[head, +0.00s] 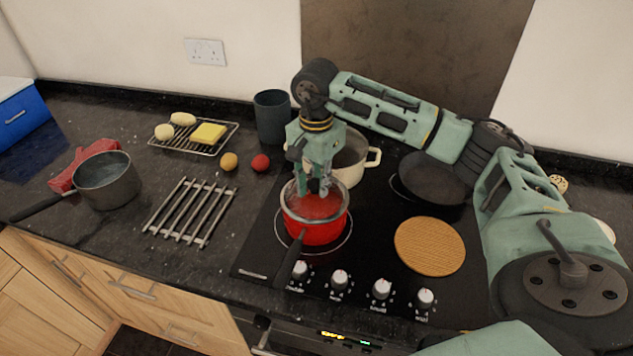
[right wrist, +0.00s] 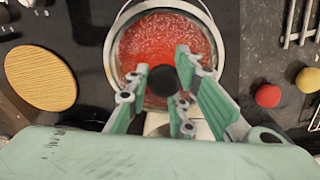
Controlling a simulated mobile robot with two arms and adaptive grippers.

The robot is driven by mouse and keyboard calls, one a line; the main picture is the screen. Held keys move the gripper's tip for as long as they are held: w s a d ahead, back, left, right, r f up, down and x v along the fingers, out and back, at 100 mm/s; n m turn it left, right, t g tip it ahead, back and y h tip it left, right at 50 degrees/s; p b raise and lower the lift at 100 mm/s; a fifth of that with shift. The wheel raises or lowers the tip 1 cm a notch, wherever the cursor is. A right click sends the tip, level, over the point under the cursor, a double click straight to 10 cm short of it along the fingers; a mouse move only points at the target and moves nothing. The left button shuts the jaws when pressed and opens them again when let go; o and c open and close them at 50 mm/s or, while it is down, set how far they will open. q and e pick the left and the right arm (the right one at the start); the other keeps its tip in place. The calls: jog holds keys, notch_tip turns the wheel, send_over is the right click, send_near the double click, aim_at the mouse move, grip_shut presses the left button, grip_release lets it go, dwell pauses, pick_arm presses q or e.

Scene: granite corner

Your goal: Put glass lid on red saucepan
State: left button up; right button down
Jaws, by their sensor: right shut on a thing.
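The red saucepan (head: 318,232) stands on the front left ring of the black hob, its dark handle pointing to the front left. The round glass lid (head: 296,208) with a metal rim is over its mouth, roughly level; I cannot tell if the rim rests on the pan or hovers just above. My right gripper (head: 320,187) comes from above and is shut on the lid's black knob. In the right wrist view the fingers flank the knob (right wrist: 163,80), and red shows through the glass lid (right wrist: 135,45). My left gripper is not in view.
A cream pot (head: 352,165) stands right behind the saucepan. A dark frying pan (head: 432,180) and a round woven mat (head: 430,246) are to the right. A metal trivet (head: 190,212), a grey saucepan (head: 107,182) and a cooling rack (head: 200,148) with food are left.

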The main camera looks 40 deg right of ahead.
dwell(0.3)
jog(key=c, duration=1.5)
grip_release()
jog(key=shift+o, duration=0.2)
jog(key=o, duration=0.5)
jog(key=shift+f, duration=0.1)
jog(key=shift+r+p, duration=1.95)
jog(key=shift+r, duration=1.65)
jog(key=shift+f, duration=0.1)
